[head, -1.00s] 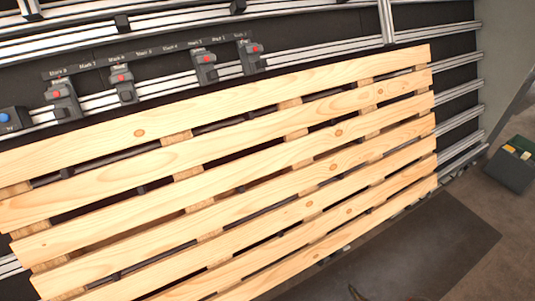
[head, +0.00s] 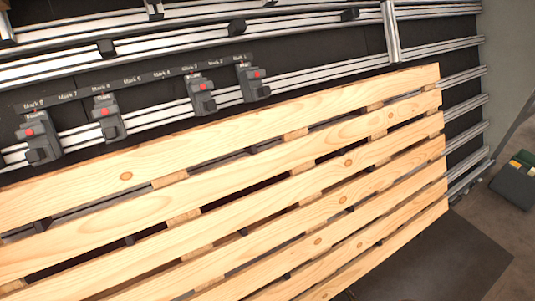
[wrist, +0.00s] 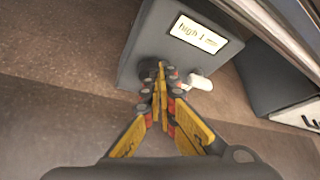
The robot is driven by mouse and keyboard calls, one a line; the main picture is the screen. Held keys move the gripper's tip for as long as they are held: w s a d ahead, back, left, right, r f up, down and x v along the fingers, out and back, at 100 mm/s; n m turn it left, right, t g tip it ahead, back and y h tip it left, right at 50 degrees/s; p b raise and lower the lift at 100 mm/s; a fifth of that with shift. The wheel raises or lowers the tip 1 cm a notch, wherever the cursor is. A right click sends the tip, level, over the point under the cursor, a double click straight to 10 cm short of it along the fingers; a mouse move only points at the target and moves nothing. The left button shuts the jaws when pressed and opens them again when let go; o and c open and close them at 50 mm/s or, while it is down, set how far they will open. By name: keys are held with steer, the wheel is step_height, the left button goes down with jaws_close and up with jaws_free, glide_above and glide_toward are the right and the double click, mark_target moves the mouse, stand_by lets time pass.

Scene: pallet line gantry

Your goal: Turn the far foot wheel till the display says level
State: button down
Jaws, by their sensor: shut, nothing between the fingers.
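In the wrist view a grey box (wrist: 145,40) carries a small display (wrist: 193,33) whose text begins "high"; the rest is too small to read surely. Below the display a dark round part (wrist: 148,66), possibly the foot wheel, is partly hidden behind my fingertips. A pale handle-like piece (wrist: 199,81) sticks out to their right. My gripper (wrist: 161,84) has yellow fingers, shut with nothing between them, in front of the lower part of the box. I cannot tell whether the tips touch the wheel. The head view shows neither display nor gripper.
In the head view a slatted wooden pallet (head: 215,158) fills the middle. Behind it are metal rails and several grey stops (head: 203,93) with red buttons under a label strip. A dark bin (head: 514,185) stands on the floor at right. Brown floor (wrist: 50,115) shows beside the box.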

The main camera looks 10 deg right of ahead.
steer(key=shift+w+a, duration=0.35)
steer(key=shift+w, duration=0.45)
steer(key=shift+w+a, duration=0.3)
steer(key=shift+w, duration=0.45)
steer(key=shift+f, duration=0.35)
steer(key=shift+s+a+f, duration=0.1)
steer(key=shift+a, duration=0.05)
